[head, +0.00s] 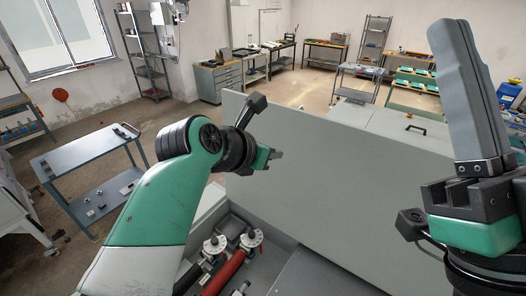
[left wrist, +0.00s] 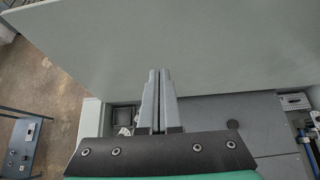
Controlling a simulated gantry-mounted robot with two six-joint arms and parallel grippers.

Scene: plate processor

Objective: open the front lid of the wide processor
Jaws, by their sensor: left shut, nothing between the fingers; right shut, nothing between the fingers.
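The wide processor's lid is a large flat grey panel (head: 340,185) that stands raised and steeply tilted across the middle of the head view. It also fills the upper part of the left wrist view (left wrist: 220,40). Below it, the processor's open interior shows a red cylinder (head: 222,272) and white round fittings. My left gripper (head: 279,154) is shut and empty in front of the panel; its fingertips (left wrist: 160,73) overlap the panel in the left wrist view, and I cannot tell whether they touch it. My right gripper (head: 452,25) is shut and empty, pointing up at the right.
A blue-grey cart (head: 85,165) stands on the floor at the left. A white-topped unit with a dark handle (head: 416,129) lies behind the panel. Shelves and workbenches line the far walls. The floor between cart and back benches is open.

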